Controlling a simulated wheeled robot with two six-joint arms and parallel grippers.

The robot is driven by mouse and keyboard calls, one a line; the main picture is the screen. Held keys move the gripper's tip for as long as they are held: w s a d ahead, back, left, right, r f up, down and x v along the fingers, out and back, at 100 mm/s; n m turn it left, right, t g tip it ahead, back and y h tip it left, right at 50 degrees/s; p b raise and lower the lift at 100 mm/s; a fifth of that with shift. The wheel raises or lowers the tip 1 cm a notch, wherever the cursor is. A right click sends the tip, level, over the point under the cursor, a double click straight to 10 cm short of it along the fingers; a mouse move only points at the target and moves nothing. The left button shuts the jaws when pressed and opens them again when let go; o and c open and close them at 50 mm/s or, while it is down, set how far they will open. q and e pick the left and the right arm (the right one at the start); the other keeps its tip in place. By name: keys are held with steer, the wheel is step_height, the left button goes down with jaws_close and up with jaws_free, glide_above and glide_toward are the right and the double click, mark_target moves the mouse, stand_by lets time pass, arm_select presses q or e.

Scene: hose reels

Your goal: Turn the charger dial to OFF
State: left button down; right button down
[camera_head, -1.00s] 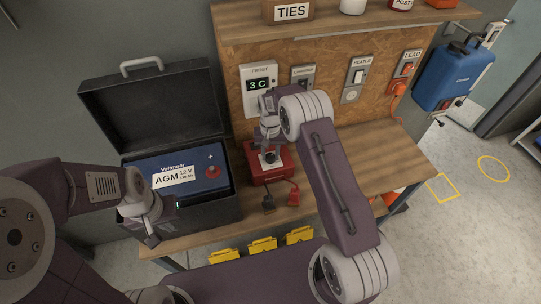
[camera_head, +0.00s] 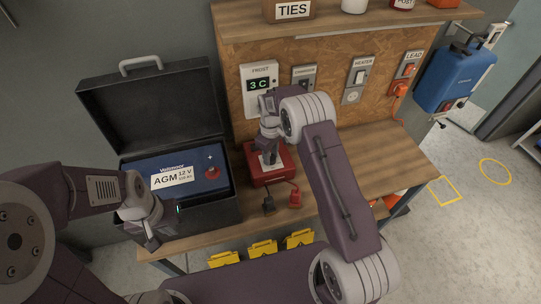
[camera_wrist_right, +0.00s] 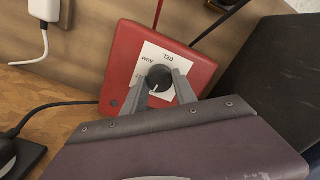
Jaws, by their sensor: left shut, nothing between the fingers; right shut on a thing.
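The charger is a red box (camera_head: 262,176) on the wooden bench below the frost display. It also shows in the right wrist view (camera_wrist_right: 125,48), with a white label plate (camera_wrist_right: 150,62) bearing partly readable words and a black round dial (camera_wrist_right: 160,79). My right gripper (camera_head: 268,158) is over the charger, and its fingers (camera_wrist_right: 163,88) are shut on the dial from two sides. A white mark on the dial shows near its lower edge. The word OFF cannot be made out. My left gripper (camera_head: 150,244) is shut and empty in front of the battery case.
An open black case (camera_head: 150,105) holds a blue AGM battery (camera_head: 180,170) left of the charger. Black and red clamps (camera_head: 294,198) lie before the charger. The bench's right side (camera_head: 370,155) is mostly clear.

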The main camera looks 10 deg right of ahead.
steer(key=shift+w+r+n, duration=0.1)
steer(key=shift+n, duration=0.8)
steer(key=c, duration=1)
jaws_free()
steer(key=shift+d, duration=0.1)
steer(key=shift+r, duration=0.1)
step_height(320, 180, up, 9)
steer(key=b, duration=0.2)
